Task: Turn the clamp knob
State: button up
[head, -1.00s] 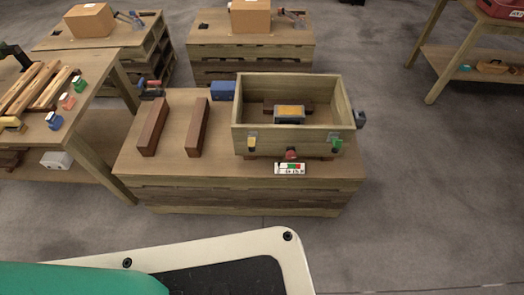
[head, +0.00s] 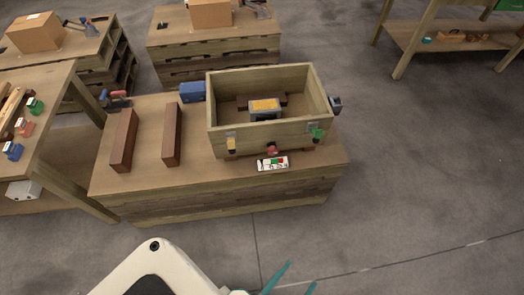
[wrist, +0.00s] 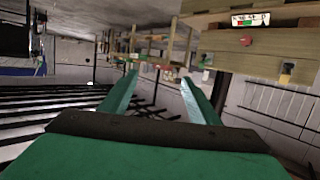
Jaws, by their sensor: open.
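A dark grey fitting (head: 334,104) is on the box's right side. I cannot tell which is the clamp knob. My gripper (head: 292,282) shows two teal fingertips at the bottom edge. In the wrist view (wrist: 160,76) its fingers are apart and empty, clear of the box.
A label strip (head: 273,163) lies before the box, which holds a grey and yellow block (head: 264,109). Two brown bars (head: 172,134) and a blue block (head: 192,92) share the bench (head: 145,165). A table stands left. The floor in front and right is clear.

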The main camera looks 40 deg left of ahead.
jog(key=w+a+f+n+y, duration=0.25)
jog(key=w+a+f, duration=0.25)
jog(key=w+f, duration=0.4)
jog(key=n+g+y, duration=0.5)
jog(key=n+y, duration=0.2)
jog(key=n, duration=0.3)
send_near(273, 153)
jog(key=shift+m+h, duration=0.25)
jog(key=x, duration=1)
jog(key=shift+w+a+r, duration=0.1)
jog(key=shift+a+r, duration=0.15)
jog(key=shift+a, duration=0.05)
jog(key=c, duration=1.1)
